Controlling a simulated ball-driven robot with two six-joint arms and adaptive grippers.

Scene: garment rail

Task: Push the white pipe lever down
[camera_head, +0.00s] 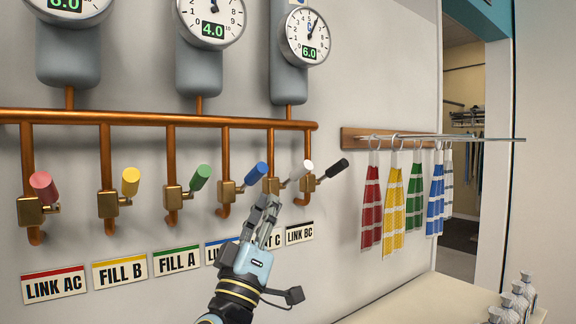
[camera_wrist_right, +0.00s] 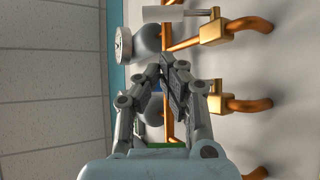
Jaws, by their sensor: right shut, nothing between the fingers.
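The white pipe lever (camera_head: 301,171) angles up and to the right from its brass valve (camera_head: 271,186), between the blue and black levers. In the right wrist view the white lever (camera_wrist_right: 163,14) shows at the top edge, joined to a brass valve (camera_wrist_right: 222,31). My right gripper (camera_head: 270,205) is just below and to the left of the white lever in the head view, apart from it in the picture. Its fingers are shut and empty; they also show in the right wrist view (camera_wrist_right: 168,66). The gripper hides part of the label below. My left gripper is not in view.
The blue lever (camera_head: 256,173) and black lever (camera_head: 331,169) stand close on either side. Red, yellow and green levers (camera_head: 201,178) are farther left. A copper pipe (camera_head: 160,119) runs above, under gauges (camera_head: 305,37). Coloured towels (camera_head: 394,210) hang on a rail at right.

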